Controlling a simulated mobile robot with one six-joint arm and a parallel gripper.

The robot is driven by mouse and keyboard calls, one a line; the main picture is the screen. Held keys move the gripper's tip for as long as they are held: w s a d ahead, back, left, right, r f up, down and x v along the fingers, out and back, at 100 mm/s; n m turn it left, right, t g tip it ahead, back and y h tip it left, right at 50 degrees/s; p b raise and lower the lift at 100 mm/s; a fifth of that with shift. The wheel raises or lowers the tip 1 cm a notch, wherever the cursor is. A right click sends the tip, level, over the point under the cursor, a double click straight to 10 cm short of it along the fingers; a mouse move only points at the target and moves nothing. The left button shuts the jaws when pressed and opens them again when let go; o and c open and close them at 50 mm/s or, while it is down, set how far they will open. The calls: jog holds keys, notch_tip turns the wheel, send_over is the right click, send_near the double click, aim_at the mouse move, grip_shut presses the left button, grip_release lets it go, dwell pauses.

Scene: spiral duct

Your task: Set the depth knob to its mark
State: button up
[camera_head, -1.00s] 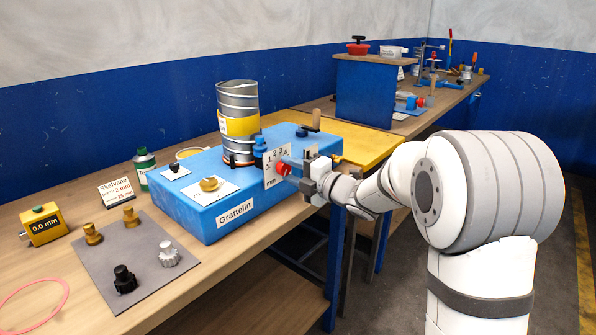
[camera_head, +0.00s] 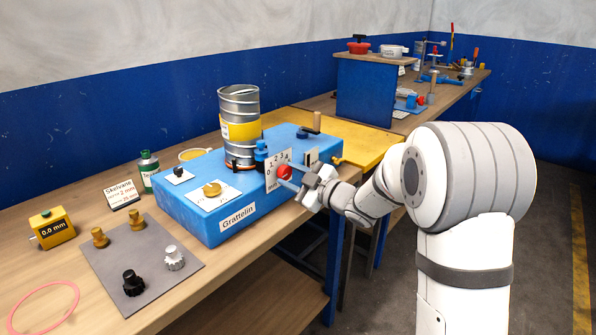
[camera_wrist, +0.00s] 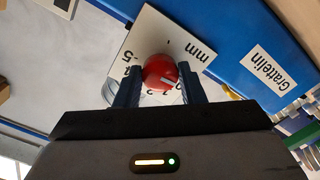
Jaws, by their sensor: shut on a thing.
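The red depth knob (camera_head: 285,172) sits on a white dial plate (camera_head: 271,183) on the front of the blue Grattelin machine (camera_head: 185,212). In the wrist view, the red knob (camera_wrist: 158,73) lies between the two blue fingers of my gripper (camera_wrist: 160,82), which is shut on it. A pale line on the knob points to the lower right there, toward the low numbers. The dial plate (camera_wrist: 150,38) shows upside down, with "mm" and several numerals; some are covered by the knob and fingers. In the head view my gripper (camera_head: 290,177) comes from the right.
A card (camera_head: 122,194) reads "Skelvann" with a 2 mm line. A yellow gauge (camera_head: 52,229) reads 0.0 mm. A grey mat (camera_head: 110,262) holds several knobs. Open floor lies right of the bench.

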jog(key=m+p, duration=0.2)
jog(key=m, duration=0.1)
jog(key=m+p, duration=0.1)
jog(key=m, duration=0.1)
jog(key=shift+a+r, duration=0.15)
jog(key=shift+r, duration=0.15)
jog(key=shift+s+f+m+p, duration=0.1)
jog(key=shift+m+p, duration=1.3)
jog(key=shift+m, duration=0.9)
jog(key=o, duration=0.8)
jog(key=shift+a, duration=0.1)
jog(key=shift+o, duration=0.9)
jog(key=shift+f, duration=0.1)
jog(key=v, duration=0.8)
jog(key=shift+b, duration=0.45)
